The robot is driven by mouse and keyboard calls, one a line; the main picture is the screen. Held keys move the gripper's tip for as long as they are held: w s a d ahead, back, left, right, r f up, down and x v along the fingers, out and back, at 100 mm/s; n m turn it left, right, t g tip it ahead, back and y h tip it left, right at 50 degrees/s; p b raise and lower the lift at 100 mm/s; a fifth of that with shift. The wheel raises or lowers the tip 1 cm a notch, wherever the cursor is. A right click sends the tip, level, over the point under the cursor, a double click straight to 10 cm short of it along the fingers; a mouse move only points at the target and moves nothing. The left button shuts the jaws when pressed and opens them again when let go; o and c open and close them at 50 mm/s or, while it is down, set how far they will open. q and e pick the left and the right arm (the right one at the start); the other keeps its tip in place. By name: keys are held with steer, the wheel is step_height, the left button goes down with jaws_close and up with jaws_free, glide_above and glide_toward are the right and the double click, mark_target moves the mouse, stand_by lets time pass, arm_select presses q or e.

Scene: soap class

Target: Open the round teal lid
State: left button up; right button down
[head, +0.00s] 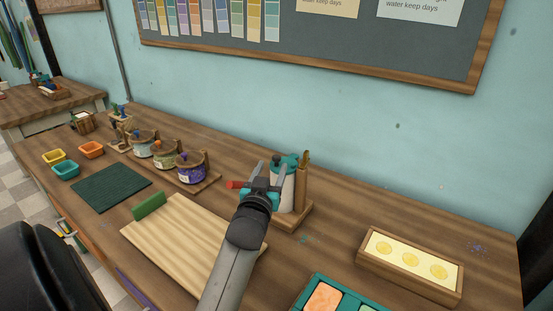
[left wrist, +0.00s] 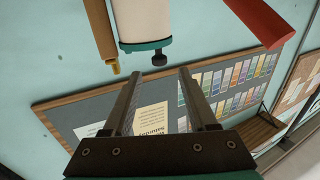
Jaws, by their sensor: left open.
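The round teal lid (head: 291,160) sits closed on a white canister (head: 288,190) on a wooden stand. In the left wrist view, which looks upside down, the teal lid's rim (left wrist: 146,45) and a small dark knob (left wrist: 159,58) show at the end of the white canister (left wrist: 140,18). My left gripper (head: 271,165) is open and empty, in front of the canister. In the left wrist view the knob lies just beyond the gap between the fingertips (left wrist: 158,75), apart from them. My right gripper is not in view.
A wooden upright (head: 303,175) with a brass-coloured tip stands right beside the canister. A red piece (head: 237,184) is just left of the gripper. Jars (head: 191,170) stand in a rack further left. A pale board (head: 180,240) and a soap box (head: 411,264) lie nearer.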

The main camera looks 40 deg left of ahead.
mark_target(276, 159)
arm_select(q)
steer(key=b+x, duration=0.1)
steer(key=x, duration=0.5)
steer(key=shift+w, duration=0.25)
jaws_close()
stand_by(1.2)
